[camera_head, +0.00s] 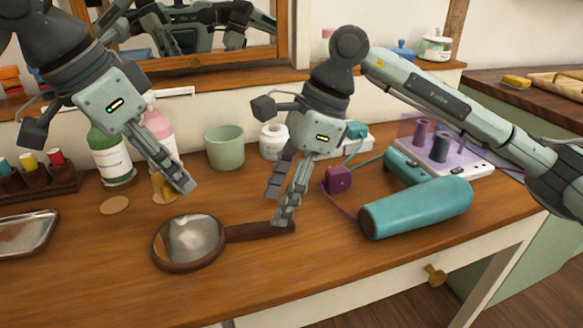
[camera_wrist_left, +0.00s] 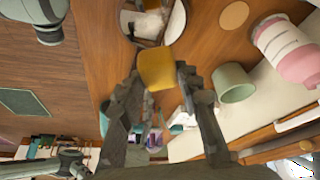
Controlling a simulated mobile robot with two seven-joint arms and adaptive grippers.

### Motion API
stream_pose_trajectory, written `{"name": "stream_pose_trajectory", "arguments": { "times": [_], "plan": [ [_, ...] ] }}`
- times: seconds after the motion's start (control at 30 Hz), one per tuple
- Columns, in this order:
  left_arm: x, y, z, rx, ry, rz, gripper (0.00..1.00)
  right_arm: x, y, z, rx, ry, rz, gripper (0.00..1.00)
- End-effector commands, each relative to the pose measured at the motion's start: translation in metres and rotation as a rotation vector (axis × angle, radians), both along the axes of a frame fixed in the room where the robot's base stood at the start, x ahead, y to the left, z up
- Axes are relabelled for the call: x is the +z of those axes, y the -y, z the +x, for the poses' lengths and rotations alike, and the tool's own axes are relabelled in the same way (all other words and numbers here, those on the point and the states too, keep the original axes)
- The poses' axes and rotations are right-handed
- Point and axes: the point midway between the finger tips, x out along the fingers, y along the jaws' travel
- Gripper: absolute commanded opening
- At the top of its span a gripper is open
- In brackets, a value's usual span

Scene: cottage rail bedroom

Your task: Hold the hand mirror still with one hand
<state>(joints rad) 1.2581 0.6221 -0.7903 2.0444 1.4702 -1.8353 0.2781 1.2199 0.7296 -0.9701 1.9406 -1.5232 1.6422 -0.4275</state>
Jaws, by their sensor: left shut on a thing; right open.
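The hand mirror (camera_head: 189,240) lies flat on the wooden desk, with a round brown frame and its dark handle (camera_head: 250,231) pointing right. It also shows at the top of the left wrist view (camera_wrist_left: 176,24). My left gripper (camera_head: 172,188) is shut on a small yellow block (camera_wrist_left: 157,68), perhaps a sponge, held behind and left of the mirror's glass; in the head view the fingers partly hide the block. My right gripper (camera_head: 280,205) is open, its fingers pointing down. One fingertip overlaps the handle's far end in the picture; I cannot tell whether it touches.
A green bottle (camera_head: 112,155), pink bottle (camera_head: 160,130), green cup (camera_head: 224,147) and white jar (camera_head: 273,141) stand behind. A metal tray (camera_head: 27,232) is at left. The front desk strip is clear.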

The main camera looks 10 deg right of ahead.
Motion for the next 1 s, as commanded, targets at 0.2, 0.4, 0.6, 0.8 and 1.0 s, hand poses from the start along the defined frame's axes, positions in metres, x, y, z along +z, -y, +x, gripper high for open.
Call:
{"name": "stream_pose_trajectory", "arguments": {
  "times": [0.2,0.4,0.6,0.8,1.0],
  "plan": [
    [0.000,0.000,0.000,0.000,0.000,0.000,0.10,-0.030,-0.013,0.000,0.000,-0.002,0.002,0.47],
    [0.000,0.000,0.000,0.000,0.000,0.000,0.10,-0.040,-0.017,0.000,0.000,0.000,0.002,0.47],
    [0.000,0.000,0.000,0.000,0.000,0.000,0.10,-0.041,-0.017,0.000,-0.001,0.000,0.002,0.47],
    [0.000,0.000,0.000,0.000,0.000,0.000,0.10,-0.041,-0.017,0.000,-0.001,0.000,0.003,0.30],
    [0.000,0.000,0.000,0.000,0.000,0.000,0.10,-0.041,-0.017,0.000,-0.001,0.000,0.002,0.06]
  ]
}}
